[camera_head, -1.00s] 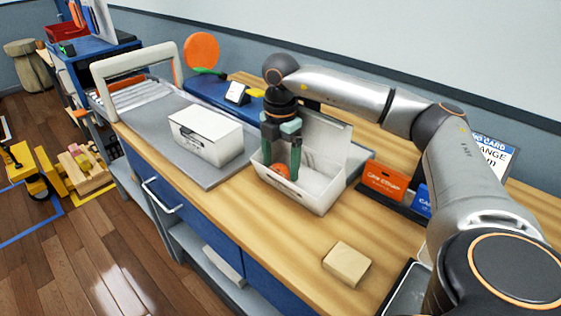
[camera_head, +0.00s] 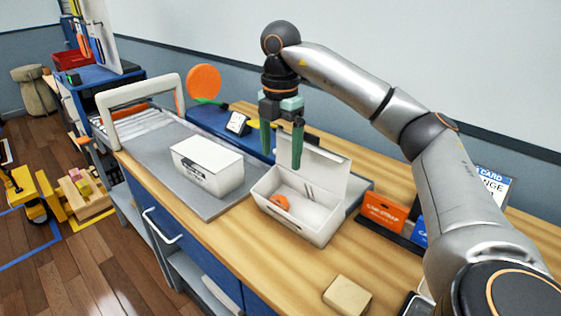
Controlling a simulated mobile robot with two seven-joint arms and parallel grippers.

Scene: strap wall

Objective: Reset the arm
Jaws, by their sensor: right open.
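My right gripper (camera_head: 281,140) is open and empty, with its green fingers pointing down. It hangs above the open white box (camera_head: 300,231) on the wooden counter. An orange round object (camera_head: 280,202) lies inside that box, apart from the fingers. My right arm (camera_head: 345,75) reaches in from the right side and bends down at the wrist. My left gripper is not in view.
A closed white box (camera_head: 208,166) sits on a grey mat (camera_head: 150,158) left of the open box. A tan block (camera_head: 347,296) lies at the front. Orange and blue card boxes (camera_head: 384,213) stand at the right. A scale (camera_head: 237,123) is behind.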

